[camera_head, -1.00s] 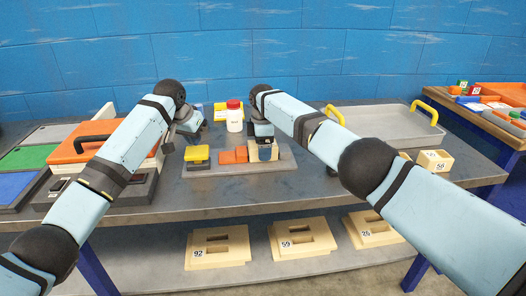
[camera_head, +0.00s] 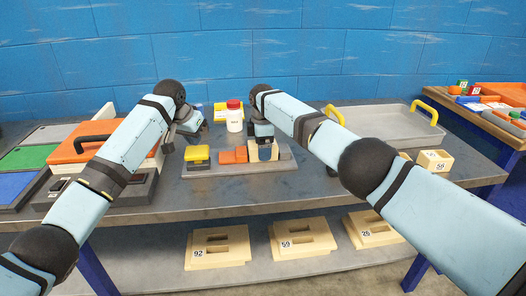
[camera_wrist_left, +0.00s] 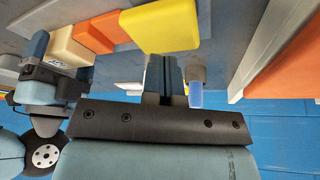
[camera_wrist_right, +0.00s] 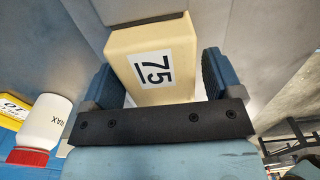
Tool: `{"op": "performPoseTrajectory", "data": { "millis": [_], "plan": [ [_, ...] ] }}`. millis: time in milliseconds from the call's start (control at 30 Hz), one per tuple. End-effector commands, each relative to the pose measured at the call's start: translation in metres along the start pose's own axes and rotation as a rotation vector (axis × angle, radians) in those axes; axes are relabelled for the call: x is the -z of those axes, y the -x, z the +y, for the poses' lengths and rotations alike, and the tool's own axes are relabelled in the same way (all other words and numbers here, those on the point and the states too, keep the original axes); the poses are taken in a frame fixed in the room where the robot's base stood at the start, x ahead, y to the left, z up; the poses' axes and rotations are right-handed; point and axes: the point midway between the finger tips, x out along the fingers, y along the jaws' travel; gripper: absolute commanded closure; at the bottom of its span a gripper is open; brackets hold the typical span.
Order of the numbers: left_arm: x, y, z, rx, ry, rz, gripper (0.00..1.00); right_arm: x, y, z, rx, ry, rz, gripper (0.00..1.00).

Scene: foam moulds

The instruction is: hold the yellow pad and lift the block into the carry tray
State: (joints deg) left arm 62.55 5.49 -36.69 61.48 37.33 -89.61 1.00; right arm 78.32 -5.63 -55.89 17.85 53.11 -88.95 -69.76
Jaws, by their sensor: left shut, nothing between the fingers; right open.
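The yellow pad (camera_head: 197,153) stands at the left end of a grey base (camera_head: 230,172); it also shows in the left wrist view (camera_wrist_left: 160,27). My left gripper (camera_head: 168,147) is shut and empty. Its closed fingers (camera_wrist_left: 166,72) are beside the yellow pad. A cream block marked 75 (camera_wrist_right: 152,62) sits on the right part of the base, partly hidden in the head view. My right gripper (camera_head: 264,150) is open, with one finger on each side of the block; contact cannot be told. The grey carry tray (camera_head: 385,122) with yellow handles stands at the right.
Orange blocks (camera_head: 234,156) stand between the pad and the cream block. A white jar with a red lid (camera_head: 234,118) stands behind. An orange case (camera_head: 85,148) is at the left. Small wooden boxes (camera_head: 436,161) lie in front of the tray. The table's front strip is clear.

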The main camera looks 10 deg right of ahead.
Motion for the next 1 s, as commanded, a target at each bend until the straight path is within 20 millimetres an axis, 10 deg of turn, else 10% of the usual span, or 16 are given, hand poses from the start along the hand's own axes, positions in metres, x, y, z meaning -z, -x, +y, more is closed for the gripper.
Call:
{"op": "performPoseTrajectory", "data": {
  "millis": [1000],
  "plan": [
    [-0.007, -0.018, 0.0, 0.0, 0.0, -0.001, 1.0, 0.0, 0.0, 0.0, 0.0, 0.0, 0.0, 0.15]
  ]
}}
